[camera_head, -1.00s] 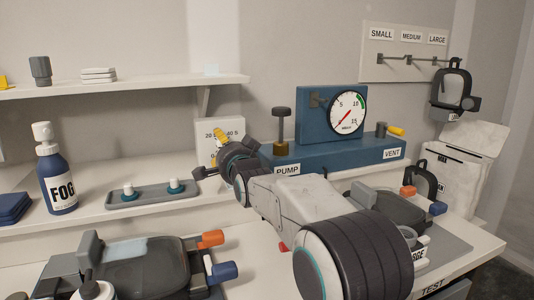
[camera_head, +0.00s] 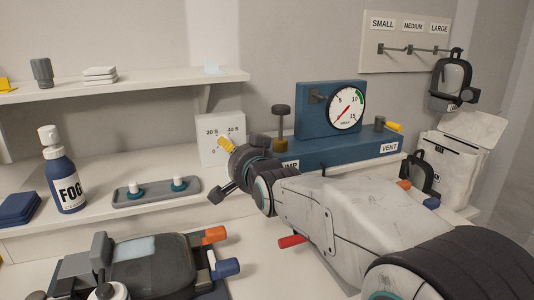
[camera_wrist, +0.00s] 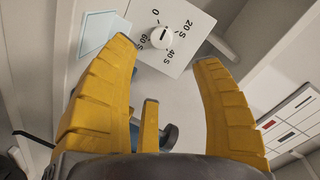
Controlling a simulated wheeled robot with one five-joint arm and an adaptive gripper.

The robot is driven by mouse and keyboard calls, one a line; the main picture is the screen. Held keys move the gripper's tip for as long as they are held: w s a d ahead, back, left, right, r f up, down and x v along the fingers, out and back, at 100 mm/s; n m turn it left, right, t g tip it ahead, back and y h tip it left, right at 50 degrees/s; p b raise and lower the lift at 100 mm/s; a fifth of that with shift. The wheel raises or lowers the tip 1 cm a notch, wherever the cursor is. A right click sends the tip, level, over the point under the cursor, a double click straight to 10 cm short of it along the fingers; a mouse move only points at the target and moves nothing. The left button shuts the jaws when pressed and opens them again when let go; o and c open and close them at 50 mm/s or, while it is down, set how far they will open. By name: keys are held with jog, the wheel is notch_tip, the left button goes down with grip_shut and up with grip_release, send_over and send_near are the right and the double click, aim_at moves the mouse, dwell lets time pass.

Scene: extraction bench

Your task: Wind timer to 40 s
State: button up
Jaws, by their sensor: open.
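The timer (camera_head: 209,146) is a white box with a printed dial, standing on the bench against the wall, left of the blue pump unit. In the head view my gripper (camera_head: 227,145) covers the dial's lower right.
The blue pump unit (camera_head: 330,152) with its gauge (camera_head: 346,108) stands close right of my gripper. A grey tray (camera_head: 156,193) with two small white-topped pieces and a FOG bottle (camera_head: 68,185) stand left. A shelf (camera_head: 130,86) runs above.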

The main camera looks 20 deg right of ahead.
jog(key=s+r+n+g+p, duration=0.2)
jog(key=s+n+g+p, duration=0.1)
jog(key=s+p, duration=0.6)
jog(key=s+r+n+g+p, duration=0.3)
jog(key=s+g+p, duration=0.1)
jog(key=s+p, duration=0.5)
jog(key=shift+s+a+r, duration=0.25)
jog(key=shift+s+a, duration=0.2)
jog(key=shift+s, duration=0.6)
